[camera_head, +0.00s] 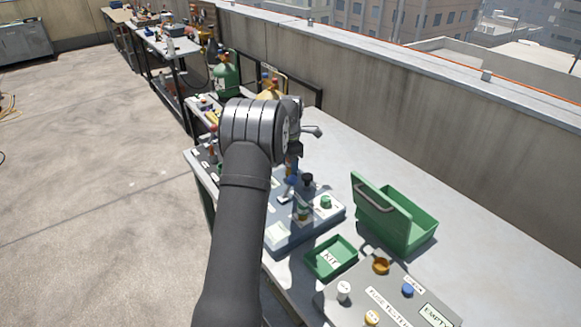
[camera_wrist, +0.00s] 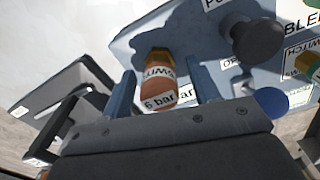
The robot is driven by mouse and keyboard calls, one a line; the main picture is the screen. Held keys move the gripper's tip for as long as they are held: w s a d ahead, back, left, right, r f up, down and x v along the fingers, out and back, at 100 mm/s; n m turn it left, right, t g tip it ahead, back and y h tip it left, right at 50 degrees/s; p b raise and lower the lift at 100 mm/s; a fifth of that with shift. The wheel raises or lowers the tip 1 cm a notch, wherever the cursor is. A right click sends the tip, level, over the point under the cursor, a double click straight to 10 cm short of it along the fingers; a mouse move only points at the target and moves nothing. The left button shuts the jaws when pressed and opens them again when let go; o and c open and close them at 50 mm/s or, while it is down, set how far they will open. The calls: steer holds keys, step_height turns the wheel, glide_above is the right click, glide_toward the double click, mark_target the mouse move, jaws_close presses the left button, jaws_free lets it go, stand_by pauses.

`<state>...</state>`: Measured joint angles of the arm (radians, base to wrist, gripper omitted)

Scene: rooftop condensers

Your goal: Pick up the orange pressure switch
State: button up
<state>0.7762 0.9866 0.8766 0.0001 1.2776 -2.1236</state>
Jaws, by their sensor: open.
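The orange pressure switch (camera_wrist: 158,82) is a short cylinder with a white label reading "6 bar" in the wrist view. It stands at the blue-grey panel (camera_wrist: 185,35), between the two blue fingers of my gripper (camera_wrist: 163,92). The fingers are open, with a gap visible on both sides of the switch. I cannot tell how deep the switch sits between them. In the head view my gripper (camera_head: 292,178) is low over the far part of the panel (camera_head: 280,236), and my arm hides part of that panel.
A black knob (camera_wrist: 258,42) stands right of the switch, and a blue knob (camera_wrist: 272,102) is nearer. A green KIT tray (camera_head: 318,268), an open green toolbox (camera_head: 415,228) and a fuse tester board (camera_head: 390,302) are at the near right. Bare table lies behind the panel.

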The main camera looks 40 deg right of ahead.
steer(key=c, duration=1.2)
steer(key=shift+o, duration=0.2)
